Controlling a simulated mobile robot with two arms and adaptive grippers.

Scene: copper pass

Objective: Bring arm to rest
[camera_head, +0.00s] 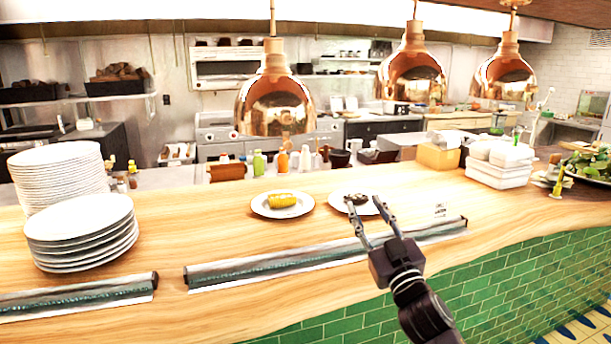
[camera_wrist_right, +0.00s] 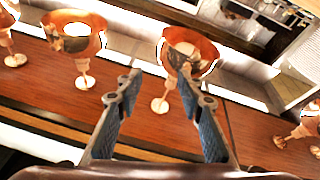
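My right gripper (camera_head: 366,208) is over the front part of the wooden counter (camera_head: 230,225), its fingers pointing up and back toward a white plate (camera_head: 366,209). A small dark item (camera_head: 356,198) lies on that plate, partly behind a fingertip. In the right wrist view the two fingers (camera_wrist_right: 158,92) stand wide apart with nothing between them. My left gripper is in neither view.
Copper heat lamps (camera_head: 276,105) hang over the counter. A plate with a yellow corn-like item (camera_head: 282,200) is left of the gripper. Stacked plates (camera_head: 82,232) stand at left, white containers (camera_head: 500,165) at right. Dark-ended rails (camera_head: 300,262) lie along the front edge.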

